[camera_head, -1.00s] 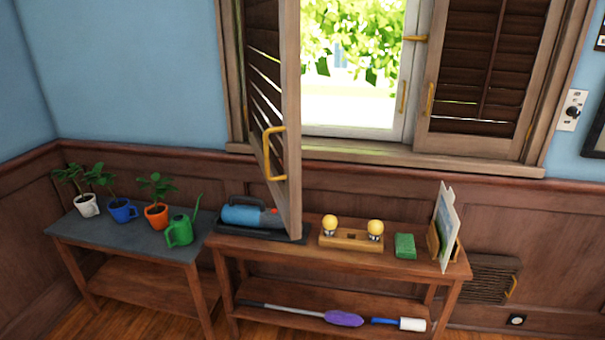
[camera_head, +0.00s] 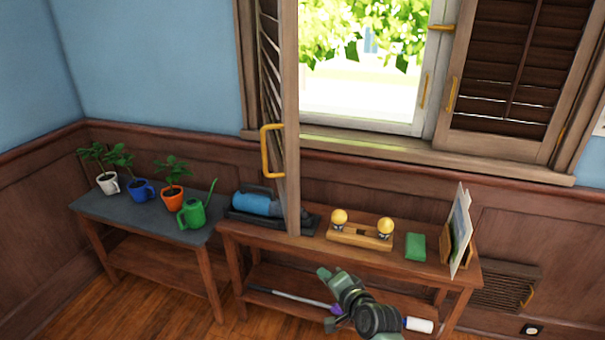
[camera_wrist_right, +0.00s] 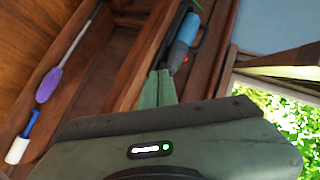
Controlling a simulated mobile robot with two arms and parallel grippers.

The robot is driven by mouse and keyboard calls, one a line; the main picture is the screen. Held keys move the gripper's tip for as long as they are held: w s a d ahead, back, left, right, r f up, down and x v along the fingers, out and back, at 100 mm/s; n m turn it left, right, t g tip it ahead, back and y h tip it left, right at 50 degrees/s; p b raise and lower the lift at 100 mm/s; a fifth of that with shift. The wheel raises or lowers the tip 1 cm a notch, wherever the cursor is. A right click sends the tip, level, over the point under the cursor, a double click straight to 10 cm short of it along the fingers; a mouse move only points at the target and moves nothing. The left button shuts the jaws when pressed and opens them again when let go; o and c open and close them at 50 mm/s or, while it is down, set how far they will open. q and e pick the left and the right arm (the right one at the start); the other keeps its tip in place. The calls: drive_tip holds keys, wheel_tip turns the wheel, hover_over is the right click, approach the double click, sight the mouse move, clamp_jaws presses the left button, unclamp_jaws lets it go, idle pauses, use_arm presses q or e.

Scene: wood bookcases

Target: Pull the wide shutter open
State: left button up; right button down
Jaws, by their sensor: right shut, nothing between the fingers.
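Two louvred wood shutters flank the window. The left shutter (camera_head: 291,120) stands swung out into the room, seen almost edge-on, with a yellow handle (camera_head: 266,152) near its lower free edge. The right shutter (camera_head: 512,85) lies flat against the window frame, with a yellow handle (camera_head: 451,95) on its left edge. I cannot tell for sure which is the wide one. My right gripper (camera_head: 325,273) is low in front of the wooden table, below and apart from both handles. In the right wrist view its green fingers (camera_wrist_right: 160,76) are shut together and empty. My left gripper is not visible.
The wooden table (camera_head: 400,268) below the window holds a blue device (camera_head: 256,204), a bulb holder (camera_head: 362,236), a green sponge (camera_head: 415,246) and a upright paper stand (camera_head: 461,232). A grey-topped table (camera_head: 145,218) with potted plants and a green watering can (camera_head: 192,213) stands left.

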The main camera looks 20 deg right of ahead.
wheel_tip(320, 180, up, 25)
drive_tip(key=d+m+t+y, duration=0.1)
drive_tip(key=d+m+t, duration=0.1)
drive_tip(key=m+t, duration=0.25)
drive_tip(key=w+a+p, duration=0.3)
drive_tip(key=w+a, duration=0.2)
drive_tip(key=w, duration=0.5)
drive_tip(key=shift+w+a+n+p, duration=0.2)
drive_tip(key=shift+w+n+p, duration=0.05)
drive_tip(key=shift+n+p, duration=0.2)
drive_tip(key=shift+f, duration=0.1)
drive_tip(key=shift+a, duration=0.1)
